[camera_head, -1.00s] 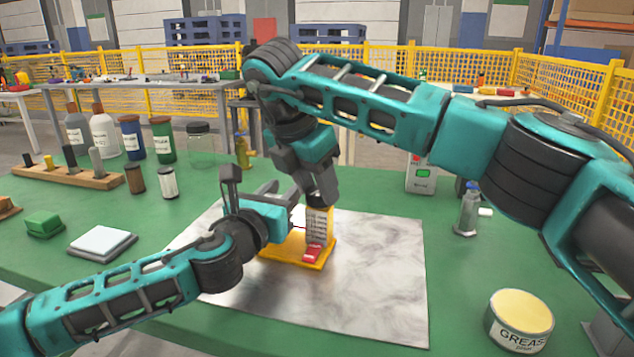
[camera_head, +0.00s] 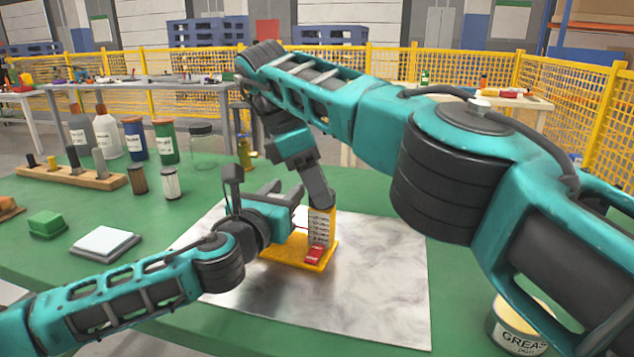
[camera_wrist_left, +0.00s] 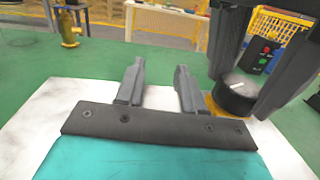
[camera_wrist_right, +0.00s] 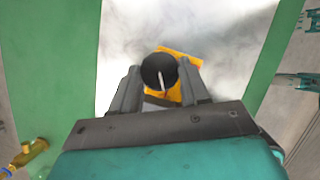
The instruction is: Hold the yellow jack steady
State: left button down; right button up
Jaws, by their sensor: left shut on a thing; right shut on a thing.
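The yellow jack (camera_head: 285,251) stands on a shiny metal sheet (camera_head: 380,290), with a marked scale and a red block (camera_head: 314,255) at its front. Its round black knob (camera_wrist_right: 152,66) with a white line shows in the right wrist view and beside the fingers in the left wrist view (camera_wrist_left: 232,100). My right gripper (camera_head: 320,202) comes down from above and is shut on the knob. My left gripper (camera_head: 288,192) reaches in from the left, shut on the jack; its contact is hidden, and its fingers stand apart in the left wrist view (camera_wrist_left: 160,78).
A grease tin (camera_head: 515,328) at front right is partly behind my right arm. A wooden rack (camera_head: 70,176), jars (camera_head: 170,184), a white pad (camera_head: 104,242) and a green block (camera_head: 46,223) stand left. The sheet's front is clear.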

jog(key=shift+d+f+m, duration=0.1)
jog(key=shift+d+m, duration=0.2)
jog(key=shift+m, duration=0.1)
dwell(0.3)
jog(key=o, duration=1.1)
jog(key=shift+c, duration=0.2)
jog(key=shift+a, duration=0.1)
jog(key=shift+n, duration=0.5)
